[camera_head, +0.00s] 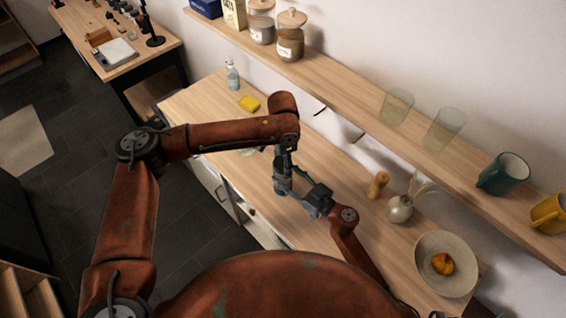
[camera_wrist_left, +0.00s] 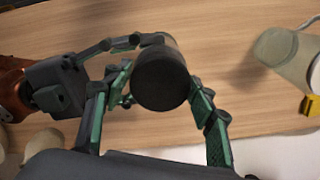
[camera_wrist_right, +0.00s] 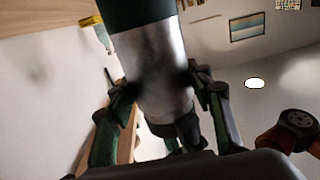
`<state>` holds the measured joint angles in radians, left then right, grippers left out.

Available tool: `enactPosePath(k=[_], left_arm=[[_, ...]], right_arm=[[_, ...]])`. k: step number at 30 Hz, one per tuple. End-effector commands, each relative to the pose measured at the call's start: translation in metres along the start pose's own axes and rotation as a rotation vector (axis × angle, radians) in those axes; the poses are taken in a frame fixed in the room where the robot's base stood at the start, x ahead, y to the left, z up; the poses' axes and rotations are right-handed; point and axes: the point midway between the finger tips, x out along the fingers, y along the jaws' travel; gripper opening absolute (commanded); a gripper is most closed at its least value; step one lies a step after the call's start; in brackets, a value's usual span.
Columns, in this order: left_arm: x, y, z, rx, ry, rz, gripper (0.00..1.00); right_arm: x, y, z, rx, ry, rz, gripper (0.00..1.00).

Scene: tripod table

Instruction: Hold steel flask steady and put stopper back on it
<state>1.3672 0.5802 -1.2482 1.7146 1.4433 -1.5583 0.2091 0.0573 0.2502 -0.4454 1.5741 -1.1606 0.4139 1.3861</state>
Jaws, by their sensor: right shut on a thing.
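The steel flask (camera_wrist_right: 148,60) fills the middle of the right wrist view, with a dark green band at the picture's top. My right gripper (camera_wrist_right: 165,85) is shut on its steel body, a finger on each side. In the left wrist view the round dark stopper (camera_wrist_left: 161,79) faces the camera in front of the flask's body. My left gripper (camera_wrist_left: 161,92) has its fingers spread on either side of the stopper. Whether they touch it, and whether the stopper is seated, I cannot tell. In the head view both grippers meet over the counter, and my left gripper (camera_head: 284,174) mostly hides the flask.
The wooden counter (camera_head: 330,165) holds a soap bottle (camera_head: 232,75), a yellow sponge (camera_head: 249,103), a wooden mill (camera_head: 378,184), a vase (camera_head: 400,208) and a plate (camera_head: 446,285) with an orange item. A shelf (camera_head: 350,95) with jars, glasses and mugs runs above.

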Motion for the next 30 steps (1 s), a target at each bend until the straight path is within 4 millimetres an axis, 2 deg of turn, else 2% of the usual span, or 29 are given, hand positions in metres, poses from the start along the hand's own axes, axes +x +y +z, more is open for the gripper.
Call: enactPosePath(k=[1,13,20,21,28,30], left_arm=[[0.0003,0.0000,0.0000,0.000,0.000,0.000,0.47],[0.0003,0.0004,0.0000,0.000,0.000,0.001,0.20],[0.0004,0.0006,0.0000,0.007,0.000,0.001,0.18],[0.0004,0.0006,0.0000,0.007,0.000,0.001,0.50],[0.0003,0.0003,0.0000,0.007,0.000,0.001,0.66],[0.0003,0.0002,0.0000,0.007,0.000,0.001,0.68]], right_arm=[[-0.0012,0.0001,0.0053,0.001,-0.008,0.002,0.00],[-0.0011,0.0001,0.0052,0.001,-0.008,0.002,0.00],[-0.0011,0.0002,0.0052,0.001,-0.008,0.002,0.00],[-0.0011,0.0002,0.0052,0.001,-0.008,0.002,0.00],[-0.0011,0.0002,0.0051,0.001,-0.008,0.002,0.00],[-0.0011,0.0002,0.0051,0.001,-0.008,0.002,0.00]])
